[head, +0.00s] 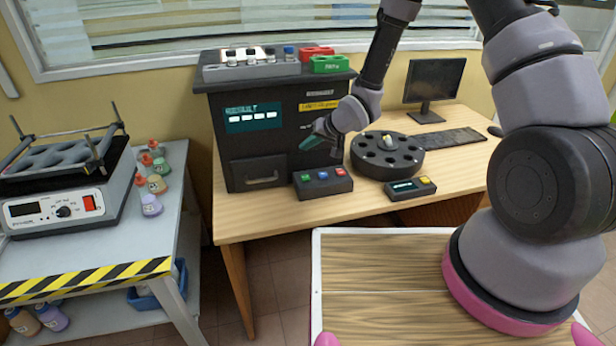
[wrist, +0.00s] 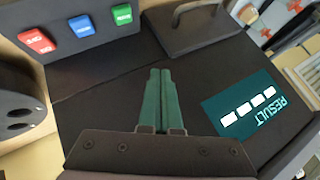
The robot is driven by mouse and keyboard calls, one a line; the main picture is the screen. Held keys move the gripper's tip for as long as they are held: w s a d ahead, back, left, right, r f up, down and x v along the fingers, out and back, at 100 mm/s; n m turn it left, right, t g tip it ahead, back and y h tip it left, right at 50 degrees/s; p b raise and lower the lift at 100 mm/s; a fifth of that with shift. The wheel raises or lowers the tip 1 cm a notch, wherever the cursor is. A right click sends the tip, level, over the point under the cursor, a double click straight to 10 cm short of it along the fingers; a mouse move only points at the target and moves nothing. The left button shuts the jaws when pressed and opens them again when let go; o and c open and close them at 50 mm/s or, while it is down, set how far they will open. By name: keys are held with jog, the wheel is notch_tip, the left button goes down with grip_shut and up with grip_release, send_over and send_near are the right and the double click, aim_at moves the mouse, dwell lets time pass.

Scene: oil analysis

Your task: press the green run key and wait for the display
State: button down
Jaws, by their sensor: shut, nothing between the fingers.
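The black analyser (head: 285,160) stands on the wooden desk. Its teal display (head: 252,117) reads RESULT above a row of white blocks; it also shows in the wrist view (wrist: 250,108). A dark key box (head: 323,190) sits before the analyser, with the green key (head: 306,178) at its left end, then a blue key (head: 323,175) and a red key (head: 339,171). The green key shows at the top of the wrist view (wrist: 122,15). My gripper (head: 308,143) is shut and empty, close to the analyser front, above and apart from the keys. Its green fingers (wrist: 160,72) lie together.
A black round carousel (head: 387,156) and a small keypad with a display (head: 410,188) stand right of the key box. A drawer handle (head: 262,181) juts from the analyser. A monitor (head: 434,82) and keyboard (head: 447,139) are farther right. A shaker (head: 65,190) stands on the left bench.

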aim_at(308, 179)
jog(key=shift+f, duration=4.4)
jog(key=shift+f, duration=0.1)
jog(key=shift+f, duration=0.3)
jog(key=shift+f, duration=0.5)
jog(key=shift+r, duration=0.9)
jog(key=shift+r, duration=0.1)
